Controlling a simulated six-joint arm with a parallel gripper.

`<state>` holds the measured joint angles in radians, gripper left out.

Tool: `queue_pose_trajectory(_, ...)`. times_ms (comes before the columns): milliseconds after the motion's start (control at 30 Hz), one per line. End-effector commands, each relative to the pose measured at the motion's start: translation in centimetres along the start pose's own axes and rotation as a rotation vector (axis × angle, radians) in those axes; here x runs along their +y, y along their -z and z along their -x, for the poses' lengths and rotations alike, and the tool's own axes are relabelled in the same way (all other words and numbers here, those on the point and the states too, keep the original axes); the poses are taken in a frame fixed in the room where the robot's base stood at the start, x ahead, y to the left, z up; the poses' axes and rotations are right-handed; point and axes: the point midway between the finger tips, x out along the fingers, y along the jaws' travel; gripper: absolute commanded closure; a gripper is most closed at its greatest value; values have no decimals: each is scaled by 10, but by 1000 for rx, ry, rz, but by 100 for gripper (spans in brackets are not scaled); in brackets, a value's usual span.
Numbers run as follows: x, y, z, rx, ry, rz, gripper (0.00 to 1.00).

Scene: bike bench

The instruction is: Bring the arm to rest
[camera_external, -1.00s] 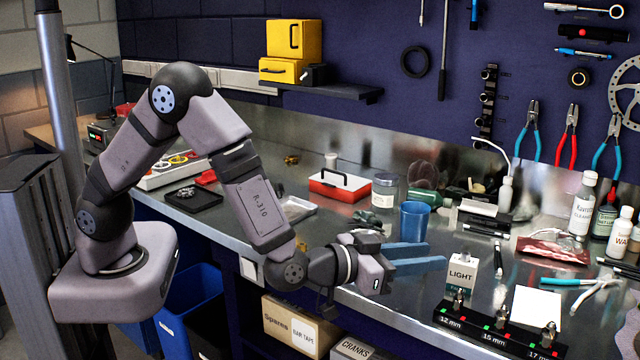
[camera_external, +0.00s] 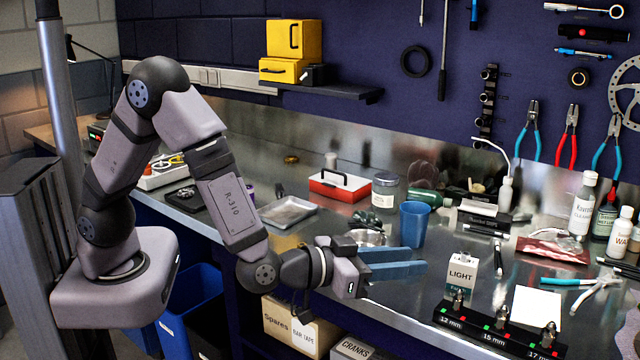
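My gripper (camera_external: 424,262) is over the front edge of the steel bench (camera_external: 405,300), level and pointing right. Its two blue fingers are apart, with nothing visible between them. The blue cup (camera_external: 414,224) stands behind the fingers, and the white LIGHT box (camera_external: 462,272) stands to the right of the fingertips, apart from them. My arm is bent, with its elbow high at the left and its wrist low near the bench edge.
A socket rack (camera_external: 497,328) lies along the front edge at the right. Behind my wrist are a metal bowl (camera_external: 368,238) and a metal tray (camera_external: 289,212). A red toolbox (camera_external: 340,186) and a jar (camera_external: 385,191) stand farther back. Bottles (camera_external: 582,205) stand at the right.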

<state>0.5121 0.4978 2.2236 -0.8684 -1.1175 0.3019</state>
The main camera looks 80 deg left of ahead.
Motion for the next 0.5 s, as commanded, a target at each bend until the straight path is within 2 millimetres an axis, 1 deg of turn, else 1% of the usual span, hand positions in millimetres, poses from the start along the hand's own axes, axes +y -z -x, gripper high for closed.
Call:
queue_pose_trajectory(67, 9, -4, -3, -22, -36, 31, 69)
queue_pose_trajectory(167, 27, -12, -6, -79, -111, 92, 69)
queue_pose_trajectory(300, 58, -27, -5, -219, -244, 184, 69)
queue_pose_trajectory(333, 62, -31, -3, -256, -268, 197, 69)
queue_pose_trajectory(367, 66, -35, -1, -295, -290, 206, 69)
queue_pose_trajectory(433, 66, -45, 8, -391, -323, 209, 69)
queue_pose_trajectory(500, 56, -55, 18, -486, -335, 190, 69)
